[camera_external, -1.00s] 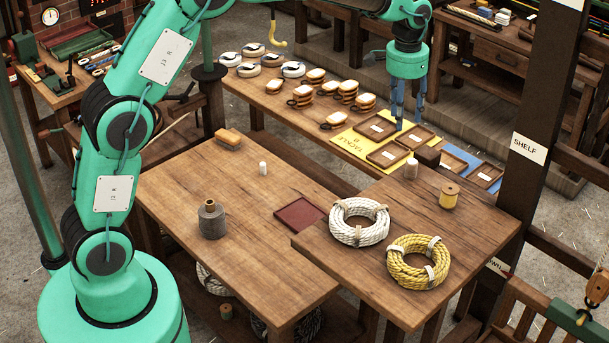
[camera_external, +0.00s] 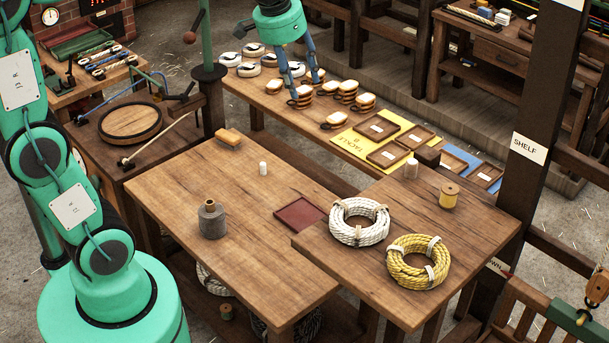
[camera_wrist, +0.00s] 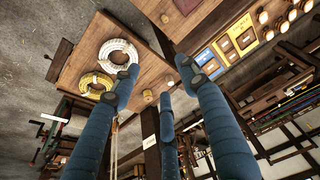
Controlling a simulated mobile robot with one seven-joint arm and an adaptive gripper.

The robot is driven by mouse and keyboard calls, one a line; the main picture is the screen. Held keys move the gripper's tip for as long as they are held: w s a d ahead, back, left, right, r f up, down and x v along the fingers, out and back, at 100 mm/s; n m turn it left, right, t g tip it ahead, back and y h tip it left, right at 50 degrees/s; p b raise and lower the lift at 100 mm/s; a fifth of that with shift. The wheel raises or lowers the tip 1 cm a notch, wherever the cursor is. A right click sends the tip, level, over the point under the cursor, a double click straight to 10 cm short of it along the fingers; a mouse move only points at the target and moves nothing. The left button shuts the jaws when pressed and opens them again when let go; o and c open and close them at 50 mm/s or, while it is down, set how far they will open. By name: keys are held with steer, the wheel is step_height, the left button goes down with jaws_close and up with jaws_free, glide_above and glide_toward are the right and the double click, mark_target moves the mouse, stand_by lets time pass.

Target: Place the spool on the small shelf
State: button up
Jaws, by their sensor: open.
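A wooden spool wound with yellow thread (camera_external: 449,196) stands upright on the right-hand table, behind the yellow rope coil. It also shows in the wrist view (camera_wrist: 147,96). A dark grey wound spool (camera_external: 212,221) stands on the left-hand table; I cannot tell which spool the task means. A sign reading SHELF (camera_external: 530,148) hangs on the dark post at right; I cannot make out the small shelf itself.
A white rope coil (camera_external: 359,221) and a yellow rope coil (camera_external: 418,261) lie on the right-hand table. A dark red tray (camera_external: 299,213), a small white cylinder (camera_external: 263,168) and a brush (camera_external: 229,138) are on the left-hand table. Small wooden trays (camera_external: 386,155) line the back bench.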

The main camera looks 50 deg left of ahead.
steer(key=s+a+f+t, duration=0.1)
steer(key=s+a+f, duration=0.1)
steer(key=s, duration=0.8)
steer(key=s+a+f+t, duration=0.1)
steer(key=s+a+f, duration=0.1)
steer(key=s, duration=0.9)
steer(key=shift+s+a+n, duration=0.3)
steer(key=shift+a+n, duration=0.05)
steer(key=shift+n, duration=0.05)
steer(key=shift+f, duration=0.2)
step_height(320, 180, down, 14)
steer(key=b, duration=1.4)
